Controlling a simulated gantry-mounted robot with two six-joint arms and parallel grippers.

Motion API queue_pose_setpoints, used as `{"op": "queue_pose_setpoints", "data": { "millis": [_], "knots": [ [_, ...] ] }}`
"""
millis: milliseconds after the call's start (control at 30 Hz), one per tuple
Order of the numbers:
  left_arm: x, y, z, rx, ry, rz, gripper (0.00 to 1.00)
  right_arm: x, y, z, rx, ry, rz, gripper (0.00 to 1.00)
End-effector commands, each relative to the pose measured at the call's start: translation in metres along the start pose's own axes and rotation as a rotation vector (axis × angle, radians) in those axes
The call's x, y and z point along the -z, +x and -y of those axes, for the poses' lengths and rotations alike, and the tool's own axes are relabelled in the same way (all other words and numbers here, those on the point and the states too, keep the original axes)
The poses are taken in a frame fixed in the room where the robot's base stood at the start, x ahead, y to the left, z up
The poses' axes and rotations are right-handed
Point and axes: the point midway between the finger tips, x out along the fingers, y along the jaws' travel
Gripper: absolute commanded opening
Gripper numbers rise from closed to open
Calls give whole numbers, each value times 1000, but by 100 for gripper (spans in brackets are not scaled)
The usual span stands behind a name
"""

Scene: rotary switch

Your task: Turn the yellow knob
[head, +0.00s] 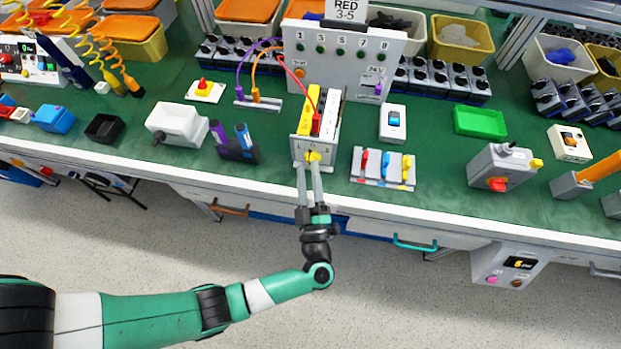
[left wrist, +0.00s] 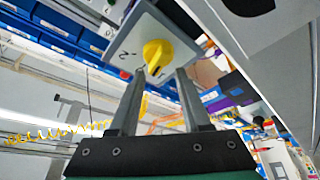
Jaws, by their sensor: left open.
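The yellow knob (head: 313,156) is on the front face of a grey box (head: 299,149) near the table's front edge. In the left wrist view the yellow knob (left wrist: 157,55) sits on a pale plate (left wrist: 127,47) with dark markings. My left gripper (head: 309,167) reaches up to the knob from the front. Its two fingers are apart, and in the left wrist view the gripper's fingertips (left wrist: 160,75) lie to either side of the knob's lower part. I cannot tell whether they touch it. My right gripper is not in view.
Behind the box stands a grey panel (head: 345,45) with wires running to it. A holder with blue-purple pens (head: 236,150) is left of the box. A rack of coloured switches (head: 383,183) and a grey box with a red knob (head: 500,163) are to the right.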

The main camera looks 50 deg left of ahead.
Motion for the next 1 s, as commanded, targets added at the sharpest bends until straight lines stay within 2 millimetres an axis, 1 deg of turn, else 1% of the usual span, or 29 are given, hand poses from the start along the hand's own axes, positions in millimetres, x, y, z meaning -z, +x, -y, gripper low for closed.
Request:
{"op": "queue_pose_setpoints", "data": {
  "millis": [33,200,300,400,533,800,867,1000],
  "knots": [
    [-1,-12,-1,-4,2,6,48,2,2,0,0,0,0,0],
    [-2,-55,-1,-5,2,7,48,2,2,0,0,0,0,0],
    [-2,-74,0,-3,1,7,48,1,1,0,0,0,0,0],
    [-2,-87,0,-2,1,6,48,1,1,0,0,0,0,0],
    [-1,-93,0,-1,2,4,48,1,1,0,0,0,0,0],
    [-1,-92,1,0,10,3,48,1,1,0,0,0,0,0],
    [-1,-92,0,-1,35,4,48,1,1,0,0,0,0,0],
    [-4,-91,-2,20,141,27,48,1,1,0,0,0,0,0]
  ]
}}
